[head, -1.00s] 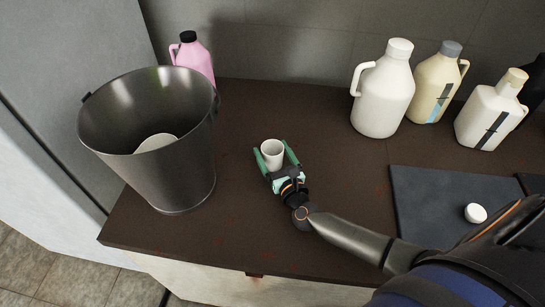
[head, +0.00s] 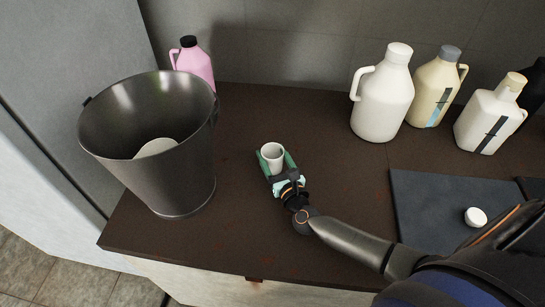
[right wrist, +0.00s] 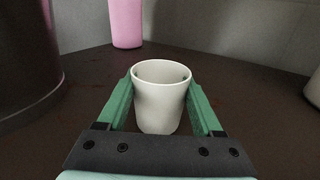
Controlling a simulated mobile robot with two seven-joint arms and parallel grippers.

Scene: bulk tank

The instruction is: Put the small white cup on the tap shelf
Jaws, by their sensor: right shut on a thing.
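The small white cup (head: 272,157) stands upright between the green fingers of my right gripper (head: 272,160) over the brown counter. In the right wrist view the cup (right wrist: 160,95) fills the space between the fingers of the right gripper (right wrist: 160,98), which press on it from both sides. Whether the cup's base touches the counter is hard to tell. My left gripper is not in view. I cannot make out a tap shelf in these frames.
A metal bucket (head: 160,185) holding a pale round thing (head: 155,147) stands to the left. A pink jug (head: 193,65) is behind it. White (head: 381,100) and cream (head: 432,92) jugs stand at the back right. A dark mat (head: 440,205) holds a white cap (head: 475,217).

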